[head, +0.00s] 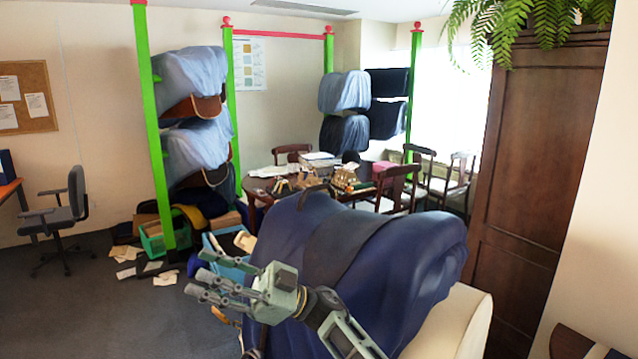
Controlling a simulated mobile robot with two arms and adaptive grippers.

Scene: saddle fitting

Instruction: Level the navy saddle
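The navy saddle (390,250) fills the lower middle of the head view, with smooth folds and a darker band across it. It lies over a cream rounded support (455,325), which shows under its right end. A raised dark part stands at its upper left. I cannot tell from this view whether it sits level. My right gripper (200,275) is in front of the saddle's lower left side, fingers extended to the left and apart. It is open and holds nothing. Whether its wrist touches the saddle is unclear. The saddle's near lower side is partly hidden by my arm. My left gripper is not in view.
Behind the saddle stands a cluttered wooden table (258,191) with chairs. Green-posted racks (153,120) hold other covered saddles. A blue bin (225,262) and a green crate (155,240) with scattered papers lie left. A tall brown cabinet (535,180) stands close right.

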